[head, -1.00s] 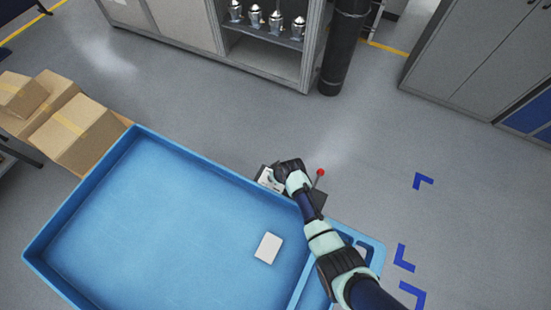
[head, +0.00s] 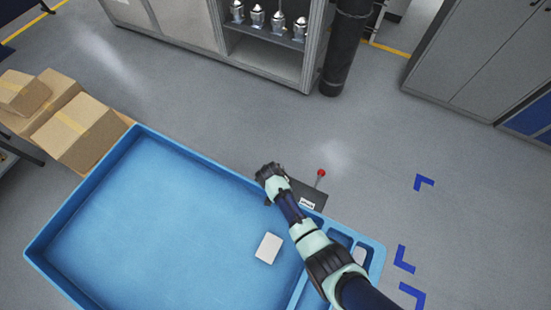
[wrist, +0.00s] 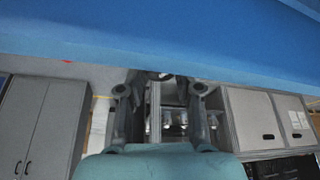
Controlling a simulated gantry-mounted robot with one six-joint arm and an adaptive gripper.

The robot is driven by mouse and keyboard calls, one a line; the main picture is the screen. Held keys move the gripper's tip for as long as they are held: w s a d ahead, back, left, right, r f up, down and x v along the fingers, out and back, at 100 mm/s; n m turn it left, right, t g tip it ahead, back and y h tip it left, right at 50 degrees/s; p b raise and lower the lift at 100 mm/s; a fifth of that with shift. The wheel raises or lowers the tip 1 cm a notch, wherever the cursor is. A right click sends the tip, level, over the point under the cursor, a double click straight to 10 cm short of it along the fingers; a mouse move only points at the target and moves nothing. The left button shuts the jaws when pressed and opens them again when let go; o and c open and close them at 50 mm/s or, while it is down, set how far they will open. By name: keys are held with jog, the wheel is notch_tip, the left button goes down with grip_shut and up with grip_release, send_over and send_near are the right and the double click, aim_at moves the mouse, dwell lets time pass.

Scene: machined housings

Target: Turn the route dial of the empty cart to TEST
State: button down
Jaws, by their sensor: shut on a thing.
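The blue cart (head: 85,185) fills the lower left of the head view, and its large tray holds only a white card (head: 268,248). A dark control box (head: 312,193) with a small white label sits at the cart's far edge. My gripper (head: 266,171) is at the left end of this box, shut on what appears to be the route dial. In the wrist view, a small dark piece (wrist: 160,75) shows between my fingertips. The dial's pointer and its markings are hidden by my gripper and arm, so its setting cannot be read.
A lever with a red knob (head: 321,172) stands up from the box, just right of my gripper. Cardboard boxes (head: 78,132) are at the left. A cabinet with metal parts (head: 268,50) and a black cylinder (head: 345,50) stand behind. The floor between is clear.

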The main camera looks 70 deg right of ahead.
jog(key=shift+a+f+m, duration=0.1)
jog(key=shift+m, duration=0.2)
jog(key=c, duration=0.8)
grip_release()
jog(key=v, duration=1.2)
jog(key=shift+w, duration=0.1)
jog(key=shift+w, duration=0.1)
